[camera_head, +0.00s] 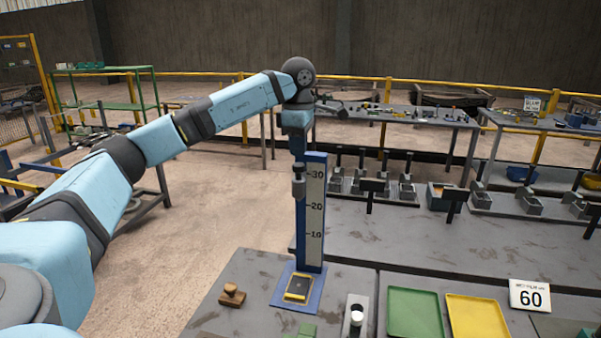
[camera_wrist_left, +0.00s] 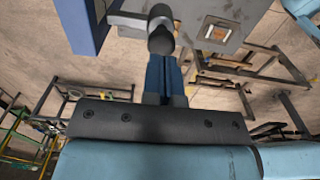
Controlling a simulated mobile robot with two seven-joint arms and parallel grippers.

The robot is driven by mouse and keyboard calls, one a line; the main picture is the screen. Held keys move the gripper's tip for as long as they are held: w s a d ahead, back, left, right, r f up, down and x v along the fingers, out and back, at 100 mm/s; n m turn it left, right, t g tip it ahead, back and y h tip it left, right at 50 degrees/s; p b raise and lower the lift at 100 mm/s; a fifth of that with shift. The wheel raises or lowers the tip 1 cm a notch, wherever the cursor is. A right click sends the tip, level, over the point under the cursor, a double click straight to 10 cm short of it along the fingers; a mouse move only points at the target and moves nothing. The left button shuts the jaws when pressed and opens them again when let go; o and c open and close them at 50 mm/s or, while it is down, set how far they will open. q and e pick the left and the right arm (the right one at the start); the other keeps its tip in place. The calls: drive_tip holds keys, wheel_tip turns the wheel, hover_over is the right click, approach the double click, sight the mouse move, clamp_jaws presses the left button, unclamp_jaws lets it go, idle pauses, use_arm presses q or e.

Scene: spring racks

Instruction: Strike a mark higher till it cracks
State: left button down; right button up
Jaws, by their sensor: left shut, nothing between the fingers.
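A blue drop tower (camera_head: 301,225) stands upright, with a pale scale (camera_head: 315,215) marked 10, 20 and 30. A dark grey cylindrical weight (camera_head: 299,182) is on the tower's left side, high up near the 30 mark. At the tower's foot is a blue base (camera_head: 283,295) with a dark, yellow-edged pad (camera_head: 298,288). My left gripper (camera_head: 298,152) points down just above the weight, shut and empty. In the left wrist view the closed blue fingers (camera_wrist_left: 162,72) end close to the weight (camera_wrist_left: 160,38); I cannot tell whether they touch. My right gripper is out of view.
A small wooden piece (camera_head: 231,296) lies left of the base. Right of it are a grey holder with a white cylinder (camera_head: 356,318), a green tray (camera_head: 414,313), a yellow tray (camera_head: 477,318) and a "60" sign (camera_head: 530,296). Grey fixtures stand behind.

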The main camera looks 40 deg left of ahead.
sight(298, 164)
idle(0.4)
use_arm(q)
drive_tip(key=shift+f+b, duration=0.7)
drive_tip(key=shift+f, duration=0.95)
